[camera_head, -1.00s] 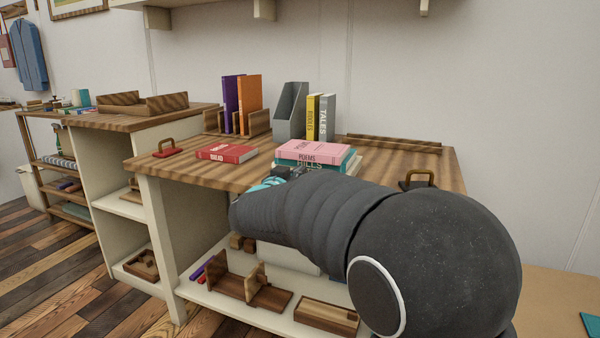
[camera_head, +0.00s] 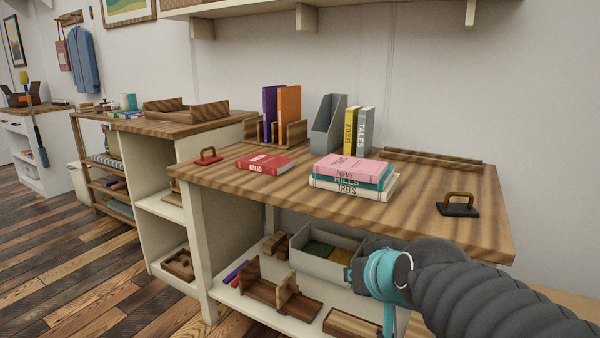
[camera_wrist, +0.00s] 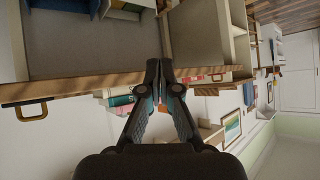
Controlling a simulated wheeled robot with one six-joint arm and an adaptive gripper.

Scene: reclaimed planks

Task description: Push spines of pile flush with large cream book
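The pile sits on the wooden worktop: a pink book, Poems (camera_head: 350,164), on top, a teal book, Hills (camera_head: 352,180), under it, and the large cream book, Trees (camera_head: 345,190), at the bottom. Their spines face the front. The pink and teal books look slightly uneven over the cream one; exact offsets are too small to tell. In the wrist view the books show partly behind my fingers. My gripper (camera_wrist: 160,68) looks shut and empty, its fingertips together.
A red book (camera_head: 266,162) lies left of the pile. A grey file holder (camera_head: 328,128) and upright books stand behind. A black weight with a wooden handle (camera_head: 458,208) is at right. The worktop's front edge (camera_head: 400,222) lies between my arm and the pile; a shelf with boxes is below.

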